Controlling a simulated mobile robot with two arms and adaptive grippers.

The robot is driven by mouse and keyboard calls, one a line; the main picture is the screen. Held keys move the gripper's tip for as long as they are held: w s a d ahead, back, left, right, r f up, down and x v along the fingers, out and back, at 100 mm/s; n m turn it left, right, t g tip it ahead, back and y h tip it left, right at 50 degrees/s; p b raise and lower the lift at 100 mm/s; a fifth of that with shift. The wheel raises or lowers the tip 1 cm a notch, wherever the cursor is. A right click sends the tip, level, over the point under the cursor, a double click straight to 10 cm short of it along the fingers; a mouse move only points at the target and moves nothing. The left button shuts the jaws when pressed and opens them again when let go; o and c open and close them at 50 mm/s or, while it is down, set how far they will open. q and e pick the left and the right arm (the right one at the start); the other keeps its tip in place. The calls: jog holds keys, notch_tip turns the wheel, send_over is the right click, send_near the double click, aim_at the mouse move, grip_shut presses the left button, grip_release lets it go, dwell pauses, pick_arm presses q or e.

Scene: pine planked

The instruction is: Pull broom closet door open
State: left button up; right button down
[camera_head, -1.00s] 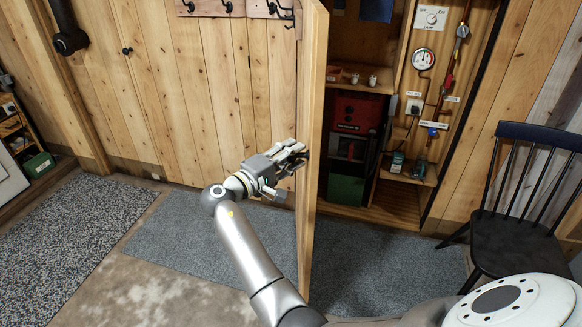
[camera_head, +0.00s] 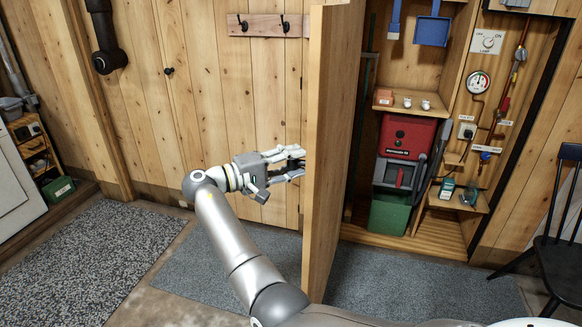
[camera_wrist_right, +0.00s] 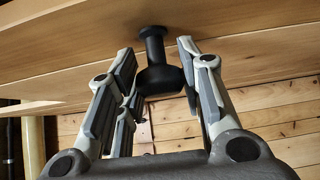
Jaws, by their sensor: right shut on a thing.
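The broom closet door (camera_head: 332,150) is a tall pine panel standing open, swung out from the closet and seen at a steep angle. My right gripper (camera_head: 297,163) is at the door's left side in the head view, and the door's edge is right by its fingertips. In the right wrist view, the right gripper's fingers (camera_wrist_right: 157,78) stand on both sides of a round black knob (camera_wrist_right: 158,80), which is fixed by a short stem to the door's wood (camera_wrist_right: 240,50). The gripper is shut on this knob. The knob is hidden in the head view. My left gripper is out of view.
The open closet holds a red box (camera_head: 407,136), a green bin (camera_head: 390,213) and a shelf (camera_head: 390,108) with small items. A dark chair (camera_head: 563,245) stands at the right. Grey mats (camera_head: 400,285) and (camera_head: 95,265) cover much of the floor.

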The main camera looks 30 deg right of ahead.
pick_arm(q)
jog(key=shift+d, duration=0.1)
pick_arm(e)
jog(key=shift+w+a+f, duration=0.1)
jog(key=shift+f, duration=0.05)
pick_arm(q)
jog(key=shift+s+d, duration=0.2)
pick_arm(e)
jog(key=c, duration=1)
grip_release()
jog(key=shift+o, duration=0.2)
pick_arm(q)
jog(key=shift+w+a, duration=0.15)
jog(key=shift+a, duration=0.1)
pick_arm(e)
jog(key=w+a, duration=0.1)
jog(key=a, duration=1)
jog(key=shift+w+a, duration=0.2)
jog(key=shift+a, duration=0.2)
